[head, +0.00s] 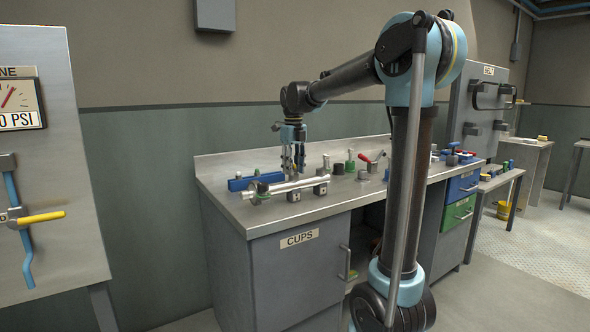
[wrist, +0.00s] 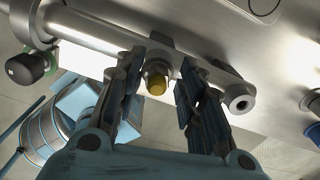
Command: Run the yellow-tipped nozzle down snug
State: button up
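The yellow-tipped nozzle (wrist: 156,84) stands up from a metal pipe manifold (wrist: 90,32) in the wrist view. It has a brass-coloured hex collar under a yellow tip. My gripper (wrist: 158,82) is open, with one dark finger on each side of the nozzle and a visible gap to it on both sides. In the head view my gripper (head: 293,170) points down over the manifold (head: 290,186) on the steel bench. The nozzle is too small to make out there. How far the nozzle is threaded in cannot be told.
A dark round knob (wrist: 27,67) sits at the manifold's left end, and an open pipe end (wrist: 239,100) at its right. A blue block (head: 252,181) lies behind the manifold. Several small fittings stand to the right on the bench (head: 240,212).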

jog(key=shift+n, duration=0.6)
jog(key=shift+n, duration=0.9)
jog(key=shift+n, duration=0.8)
jog(key=shift+n, duration=0.9)
